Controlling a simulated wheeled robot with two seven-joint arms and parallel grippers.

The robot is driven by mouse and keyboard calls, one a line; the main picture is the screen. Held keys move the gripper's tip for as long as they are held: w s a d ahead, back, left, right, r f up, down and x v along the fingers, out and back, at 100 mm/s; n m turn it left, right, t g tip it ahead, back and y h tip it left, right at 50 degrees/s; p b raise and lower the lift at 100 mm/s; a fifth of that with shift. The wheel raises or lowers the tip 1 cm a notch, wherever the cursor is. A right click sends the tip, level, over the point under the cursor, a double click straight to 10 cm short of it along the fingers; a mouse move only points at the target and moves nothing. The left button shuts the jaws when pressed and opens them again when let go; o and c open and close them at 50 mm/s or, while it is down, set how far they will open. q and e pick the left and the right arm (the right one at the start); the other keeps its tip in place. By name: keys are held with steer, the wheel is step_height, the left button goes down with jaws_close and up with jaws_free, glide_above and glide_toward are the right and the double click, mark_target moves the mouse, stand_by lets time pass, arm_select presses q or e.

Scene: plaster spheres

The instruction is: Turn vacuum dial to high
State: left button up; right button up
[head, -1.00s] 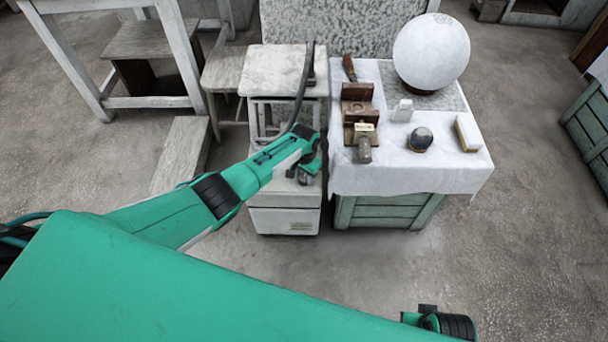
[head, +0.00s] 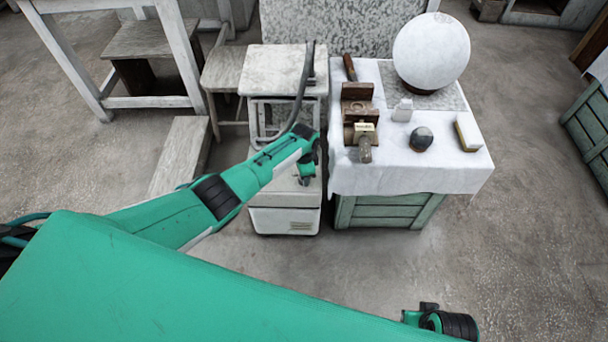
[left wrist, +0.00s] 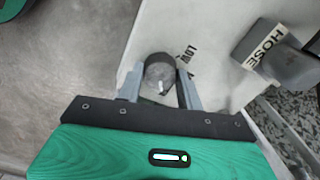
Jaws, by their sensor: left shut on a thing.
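The vacuum is the pale box (head: 284,221) on the floor, left of the cloth-covered crate, in the head view. In the left wrist view its dial (left wrist: 159,70) is a round grey knob with a small white mark on the side toward my gripper. The word LOW (left wrist: 187,54) is printed beside it on the right; no HIGH label can be read. My left gripper (left wrist: 160,82) is shut on the dial, one finger on each side. In the head view this gripper (head: 306,178) is over the vacuum's top, and the dial cannot be made out there.
A grey hose fitting labelled HOSE (left wrist: 264,45) stands right of the dial; a dark hose (head: 303,88) rises behind. The cloth-covered crate (head: 360,180) on the right bears a plaster sphere (head: 431,50) and tools. Open floor lies in front.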

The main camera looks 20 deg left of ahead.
arm_select(q)
steer(key=shift+s, duration=0.1)
stand_by(0.4)
steer(key=o, duration=1)
arm_select(e)
steer(key=shift+s, duration=0.1)
arm_select(q)
steer(key=shift+r, duration=0.35)
step_height(320, 180, up, 13)
steer(key=p, duration=0.3)
steer(key=shift+p, duration=0.35)
arm_select(e)
step_height(320, 180, down, 8)
steer(key=s+g, duration=0.1)
steer(key=shift+d, duration=0.1)
